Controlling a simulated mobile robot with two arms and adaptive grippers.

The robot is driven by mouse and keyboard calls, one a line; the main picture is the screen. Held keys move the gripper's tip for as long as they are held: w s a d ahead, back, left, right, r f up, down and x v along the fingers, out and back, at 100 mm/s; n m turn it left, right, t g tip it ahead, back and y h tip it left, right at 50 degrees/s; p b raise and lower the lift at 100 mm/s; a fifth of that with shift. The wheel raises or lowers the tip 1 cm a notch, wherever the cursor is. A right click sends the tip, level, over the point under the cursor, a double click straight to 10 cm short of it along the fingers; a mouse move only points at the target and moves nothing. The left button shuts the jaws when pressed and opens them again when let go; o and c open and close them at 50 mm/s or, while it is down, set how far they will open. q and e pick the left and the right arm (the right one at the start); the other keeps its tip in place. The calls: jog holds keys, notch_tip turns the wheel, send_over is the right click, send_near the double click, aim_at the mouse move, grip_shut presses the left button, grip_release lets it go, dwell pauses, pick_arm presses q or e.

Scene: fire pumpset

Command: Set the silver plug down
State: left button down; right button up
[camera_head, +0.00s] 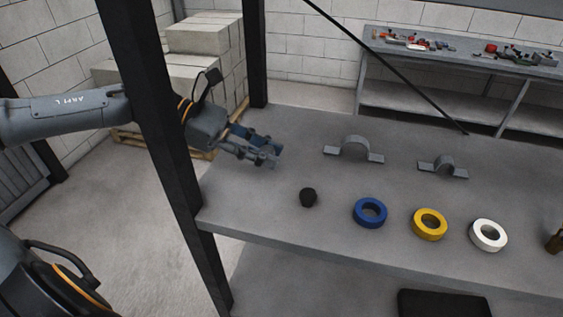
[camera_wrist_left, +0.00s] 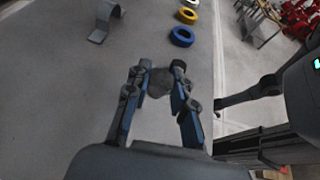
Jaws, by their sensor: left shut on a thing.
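My left gripper (camera_head: 272,154) is over the left end of the grey workbench (camera_head: 300,130). In the left wrist view its fingers (camera_wrist_left: 160,74) are shut on a dull grey, rounded piece (camera_wrist_left: 160,84), which looks like the silver plug. In the head view the fingers hide this piece. I cannot tell whether it touches the bench top. A small black plug (camera_head: 308,197) stands on the bench to the right and nearer the front edge; it also shows in the left wrist view (camera_wrist_left: 179,65), just past the right fingertip. My right gripper is not in view.
A blue ring (camera_head: 369,212), a yellow ring (camera_head: 430,224) and a white ring (camera_head: 488,235) lie along the front. Two grey clamps (camera_head: 354,149) (camera_head: 443,167) lie farther back. A black post (camera_head: 160,130) stands at the bench's left end. Bare bench surrounds the gripper.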

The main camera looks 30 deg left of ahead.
aim_at(266, 182)
pick_arm(q)
jog(key=shift+f, duration=0.8)
notch_tip(266, 182, down, 3)
jog(key=shift+a+f, duration=0.1)
jog(key=shift+f, duration=0.4)
jog(key=c, duration=1.1)
grip_release()
jog(key=shift+r, duration=0.1)
jog(key=shift+r+p, duration=0.3)
jog(key=shift+r, duration=0.05)
jog(key=p+v, duration=0.3)
jog(key=shift+r+p, duration=0.15)
jog(key=shift+p, duration=0.25)
jog(key=b+v, duration=0.1)
jog(key=v, duration=0.1)
jog(key=b+v, duration=0.1)
jog(key=v, duration=0.2)
jog(key=b+v, duration=0.1)
jog(key=v, duration=0.2)
jog(key=shift+a+f, duration=0.2)
jog(key=shift+f, duration=0.15)
jog(key=shift+s+a+r, duration=0.15)
jog(key=shift+s+a, duration=0.05)
jog(key=shift+a, duration=0.05)
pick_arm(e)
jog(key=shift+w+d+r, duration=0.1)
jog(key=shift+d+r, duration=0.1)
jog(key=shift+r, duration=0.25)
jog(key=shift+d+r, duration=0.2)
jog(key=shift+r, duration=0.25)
